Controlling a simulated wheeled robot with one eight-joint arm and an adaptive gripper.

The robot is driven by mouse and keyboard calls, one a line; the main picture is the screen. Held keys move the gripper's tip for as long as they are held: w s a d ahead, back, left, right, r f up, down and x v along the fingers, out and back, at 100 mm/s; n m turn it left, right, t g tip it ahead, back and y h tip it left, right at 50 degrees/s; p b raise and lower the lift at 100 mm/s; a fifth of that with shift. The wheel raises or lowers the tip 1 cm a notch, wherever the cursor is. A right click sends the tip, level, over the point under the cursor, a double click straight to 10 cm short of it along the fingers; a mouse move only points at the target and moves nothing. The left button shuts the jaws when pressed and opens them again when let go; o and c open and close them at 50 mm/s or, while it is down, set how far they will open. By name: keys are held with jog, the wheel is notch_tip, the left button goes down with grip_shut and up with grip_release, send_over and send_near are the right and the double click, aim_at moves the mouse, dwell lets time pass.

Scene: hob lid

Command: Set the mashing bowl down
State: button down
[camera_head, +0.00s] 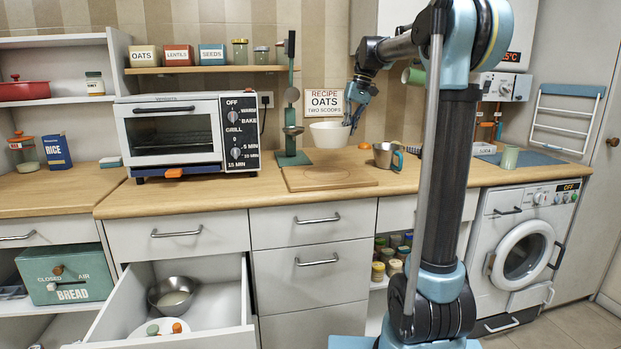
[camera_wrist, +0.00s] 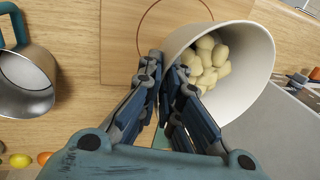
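The mashing bowl (camera_head: 328,136) is a white bowl with several pale yellow chunks inside. The bowl's underside is hidden in the wrist view.
A metal mug (camera_head: 385,156) with a teal handle stands right of the board. A green press stand (camera_head: 291,140) is behind the board, left of the bowl. A toaster oven (camera_head: 170,135) stands farther left. The board is bare. An open drawer (camera_head: 225,305) juts out below.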

jog(key=shift+s+a, duration=0.15)
jog(key=shift+a, duration=0.55)
jog(key=shift+f, duration=0.1)
send_over(344, 172)
jog(key=x, duration=0.3)
jog(key=d+x, duration=0.1)
jog(key=x, duration=0.2)
jog(key=d+x, duration=0.1)
jog(key=x, duration=0.2)
jog(key=shift+w+f, duration=0.3)
jog(key=shift+f, duration=0.25)
jog(key=c, duration=1.8)
grip_release()
